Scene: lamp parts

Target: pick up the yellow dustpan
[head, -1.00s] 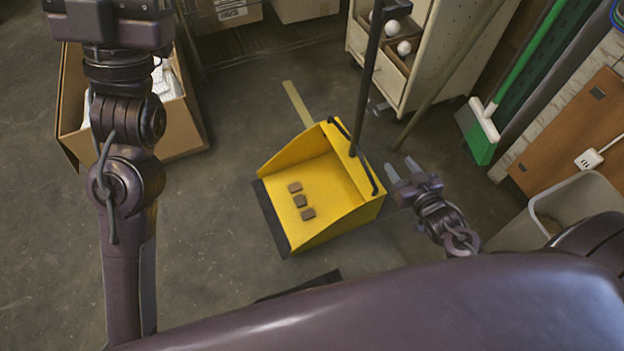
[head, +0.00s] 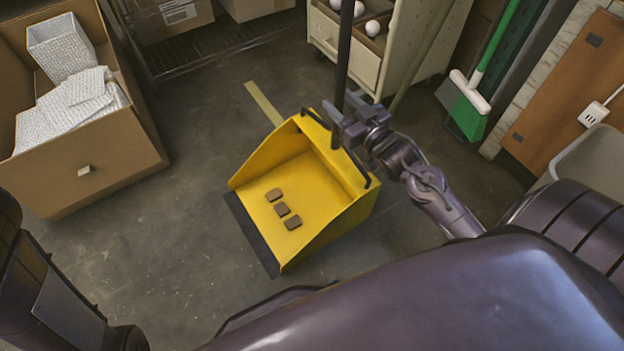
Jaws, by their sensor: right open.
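The yellow dustpan (head: 330,185) stands on the concrete floor in the middle of the head view, its dark front lip toward the lower left.
An open cardboard box (head: 95,160) with white wrapped items stands at the left. A cream cabinet (head: 400,45) with white balls is behind the dustpan. A green broom (head: 470,105) leans at the right near a pale bin (head: 590,155). Floor left of the dustpan is clear.

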